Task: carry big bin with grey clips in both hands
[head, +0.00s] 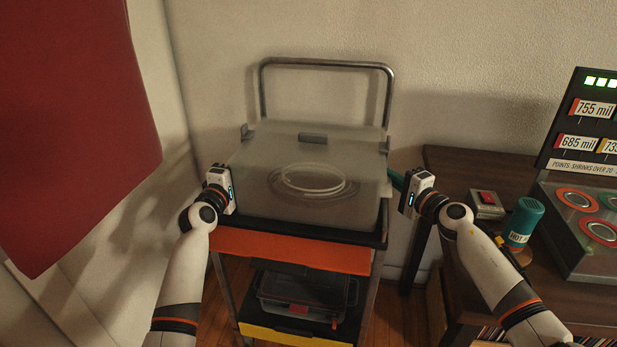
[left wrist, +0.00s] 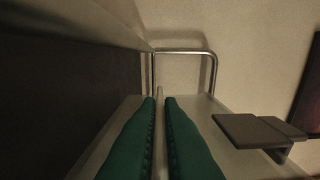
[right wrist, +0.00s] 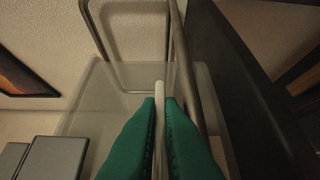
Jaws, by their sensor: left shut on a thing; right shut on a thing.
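The big bin (head: 290,207) is a translucent box with grey clips (head: 312,138) on its top edges. It stands level on top of a wheeled-looking cart, with a pale coil showing through its wall. My left gripper (left wrist: 160,100) is shut on a thin pale edge of the bin at its left side; a grey clip (left wrist: 258,131) is to the right in the left wrist view. My right gripper (right wrist: 160,100) is shut on the bin's pale edge at its right side; grey clips (right wrist: 53,158) show at lower left in that view. In the head view, the left fingertips are hidden.
The cart has a metal handle (head: 327,65) behind the bin, an orange front (head: 290,251) and a lower shelf with a dark box (head: 300,295). A brown table (head: 455,165) with a teal-capped bottle (head: 524,220) and a panel stands right. A red hanging (head: 75,130) is at left.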

